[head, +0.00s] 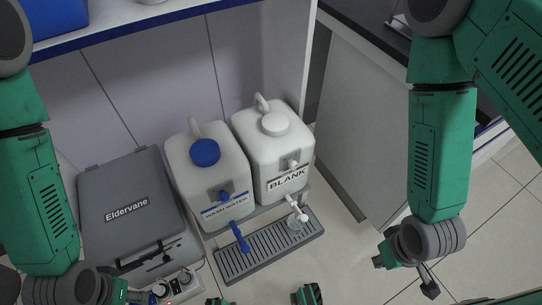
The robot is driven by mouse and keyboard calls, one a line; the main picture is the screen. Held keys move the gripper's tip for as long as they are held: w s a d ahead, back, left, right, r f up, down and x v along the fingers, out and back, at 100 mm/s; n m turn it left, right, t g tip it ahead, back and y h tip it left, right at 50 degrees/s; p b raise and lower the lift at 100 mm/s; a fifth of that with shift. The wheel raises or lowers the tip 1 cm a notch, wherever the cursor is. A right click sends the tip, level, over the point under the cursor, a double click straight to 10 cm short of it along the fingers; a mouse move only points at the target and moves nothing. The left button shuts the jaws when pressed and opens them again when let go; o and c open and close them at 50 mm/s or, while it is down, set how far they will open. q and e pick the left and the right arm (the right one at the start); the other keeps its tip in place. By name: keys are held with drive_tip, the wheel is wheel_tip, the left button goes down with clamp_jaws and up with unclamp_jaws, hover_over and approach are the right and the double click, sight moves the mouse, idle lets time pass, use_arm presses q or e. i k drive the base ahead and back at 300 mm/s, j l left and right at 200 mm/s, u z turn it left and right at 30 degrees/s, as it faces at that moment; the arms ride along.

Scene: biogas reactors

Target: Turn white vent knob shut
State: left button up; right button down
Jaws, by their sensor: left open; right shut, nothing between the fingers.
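The white container labelled BLANK (266,150) stands upright with a white screw cap (275,123) on top. A small white knob (292,164) is on its front face above the label; its turn angle is too small to read. A white tap (297,209) sticks out below the label. My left gripper (217,301) is open at the bottom edge, mostly cut off by the frame.
A similar container with a blue cap (205,152) and blue tap (240,237) stands left of it. A grooved drip tray (268,243) lies below the taps. A grey Eldervane case (130,205) is at left, a cabinet panel (365,120) at right. Floor at lower right is clear.

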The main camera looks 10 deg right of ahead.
sight(293, 164)
drive_tip(key=k+l+z, duration=0.15)
drive_tip(key=l+z, duration=0.2)
drive_tip(key=k+l+z, duration=0.1)
drive_tip(key=l+z, duration=0.55)
drive_tip(key=k, duration=0.05)
